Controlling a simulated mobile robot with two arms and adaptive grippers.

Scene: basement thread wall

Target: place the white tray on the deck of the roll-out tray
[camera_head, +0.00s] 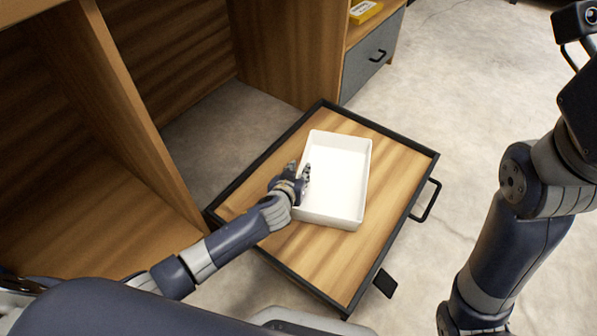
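The white tray (345,180) is an open, empty rectangular box. It appears to rest upright on the wooden deck of the roll-out tray (395,160), which has a black rim and is pulled out from the cabinet. My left gripper (299,170) is at the white tray's left wall. One finger is outside the wall and the other is on the inner side. The fingertips stand apart, with a gap wider than the thin wall. My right arm comes down at the right, and its gripper is out of view.
A wooden cabinet (130,120) stands at the left and back. A grey drawer (372,55) with a black handle is at the back, below a yellow item (365,11). The roll-out tray's handle (427,200) sticks out at right. Bare deck surrounds the white tray.

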